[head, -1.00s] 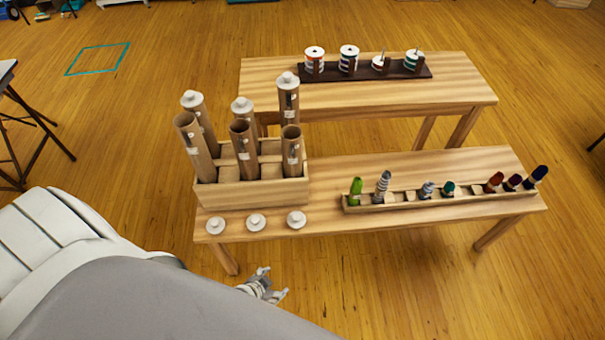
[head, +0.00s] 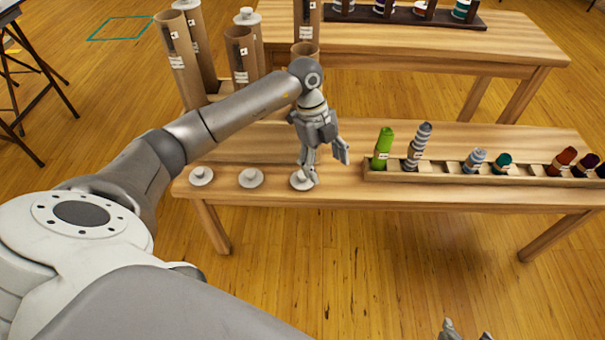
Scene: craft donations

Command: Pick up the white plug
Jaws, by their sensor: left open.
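Three white plugs lie in a row along the front left of the near table: a left plug (head: 201,176), a middle plug (head: 250,178) and a right plug (head: 299,182). Each is a round disc with a small knob on top. My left gripper (head: 328,169) is open and points down at the right plug. One finger overlaps that plug in the picture and the other is off to its right; I cannot tell whether it touches. Another white plug (head: 247,16) caps a cardboard tube. Only the fingertips of my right gripper (head: 467,332) show at the bottom edge, spread apart.
Cardboard tubes (head: 241,55) stand in a wooden rack behind my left arm, which partly hides them. A long wooden tray (head: 440,179) with coloured rolls lies right of the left gripper. A second table (head: 430,50) stands behind, holding a dark spool rack.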

